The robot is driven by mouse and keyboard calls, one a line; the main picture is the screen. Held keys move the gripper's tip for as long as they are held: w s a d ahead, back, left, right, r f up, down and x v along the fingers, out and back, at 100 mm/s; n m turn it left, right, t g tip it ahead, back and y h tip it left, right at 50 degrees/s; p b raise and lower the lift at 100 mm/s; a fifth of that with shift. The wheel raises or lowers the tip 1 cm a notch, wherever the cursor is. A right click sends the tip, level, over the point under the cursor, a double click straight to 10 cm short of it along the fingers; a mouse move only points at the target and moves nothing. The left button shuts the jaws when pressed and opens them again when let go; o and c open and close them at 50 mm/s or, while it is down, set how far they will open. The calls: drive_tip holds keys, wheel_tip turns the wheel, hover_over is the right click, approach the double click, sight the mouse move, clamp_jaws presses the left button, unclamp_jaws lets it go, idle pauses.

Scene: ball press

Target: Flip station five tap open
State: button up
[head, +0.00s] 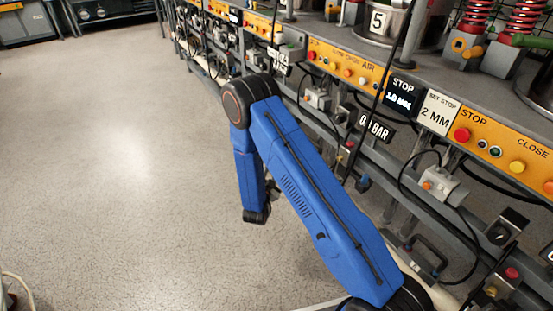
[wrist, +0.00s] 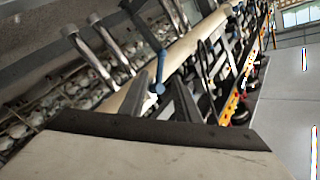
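The station five plate (head: 377,22) stands on the bench top at the upper right of the head view. In the wrist view a small blue lever (wrist: 160,68) with a pale hub stands against a beige pipe (wrist: 187,46); it looks like a tap handle, but I cannot read its station. My gripper (wrist: 160,82) has its two dark fingers apart, with the lever seen between and beyond them; whether they touch it I cannot tell. In the head view my blue arm hides most of the gripper.
The press bench (head: 310,28) runs along the right, with orange button panels, a "0.1 BAR" sign (head: 374,126), hanging cables and small boxes below. In the wrist view several metal posts (wrist: 92,62) stand near the pipe. The floor (head: 110,170) at left is clear.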

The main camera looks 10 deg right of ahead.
drive_tip(key=x, duration=0.8)
drive_tip(key=shift+c, duration=0.3)
clamp_jaws()
